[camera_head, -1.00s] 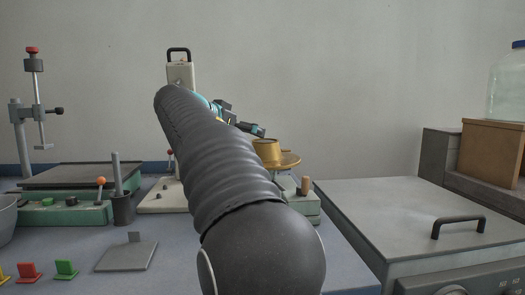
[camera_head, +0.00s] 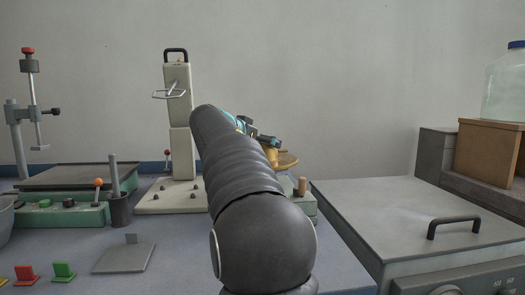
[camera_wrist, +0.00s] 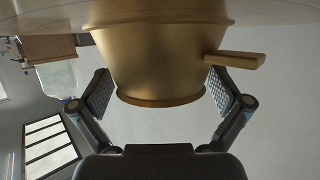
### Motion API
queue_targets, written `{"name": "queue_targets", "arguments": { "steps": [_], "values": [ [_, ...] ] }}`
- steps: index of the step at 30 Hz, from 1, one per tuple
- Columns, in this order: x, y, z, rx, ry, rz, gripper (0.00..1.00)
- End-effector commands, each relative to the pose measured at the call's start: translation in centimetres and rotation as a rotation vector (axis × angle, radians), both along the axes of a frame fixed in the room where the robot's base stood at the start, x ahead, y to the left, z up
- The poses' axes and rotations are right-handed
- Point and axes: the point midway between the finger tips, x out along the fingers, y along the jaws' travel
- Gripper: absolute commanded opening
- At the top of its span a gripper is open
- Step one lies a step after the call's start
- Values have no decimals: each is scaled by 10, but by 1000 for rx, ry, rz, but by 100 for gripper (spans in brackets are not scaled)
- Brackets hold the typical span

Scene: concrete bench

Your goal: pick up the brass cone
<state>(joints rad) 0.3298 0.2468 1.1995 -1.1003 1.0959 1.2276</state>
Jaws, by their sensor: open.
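The brass cone (camera_head: 272,156) stands on a round brass-coloured plate (camera_head: 289,159) on a green-based device, and is mostly hidden by my arm in the head view. In the wrist view the cone (camera_wrist: 160,60) fills the upper middle, between the two fingers. My gripper (camera_wrist: 160,78) is open, with a finger on each side of the cone. The left finger shows a small gap; I cannot tell whether the right one touches. A short tan bar (camera_wrist: 236,60) shows beside the cone near the right finger. In the head view my gripper (camera_head: 268,141) is at the cone.
A tall cream stand (camera_head: 180,120) with a black handle is left of my arm. A grey lidded box (camera_head: 420,210) stands at the right, with a brown box (camera_head: 489,152) behind it. A dark cup with a rod (camera_head: 119,207) and a grey plate (camera_head: 125,257) are at the left.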

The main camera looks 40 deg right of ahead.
Motion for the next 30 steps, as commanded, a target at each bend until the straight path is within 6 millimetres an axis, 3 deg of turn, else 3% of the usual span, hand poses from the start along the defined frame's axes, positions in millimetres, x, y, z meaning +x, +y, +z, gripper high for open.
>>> {"name": "queue_targets", "arguments": {
  "steps": [4, 10, 23, 30],
  "values": [
    [0, 0, 0, 0, 0, 0, 98],
    [0, 1, 0, 0, 0, 0, 48],
    [0, 1, 8, -1, 0, 0, 46],
    [0, 0, 44, -2, -4, -1, 46]
  ]
}}
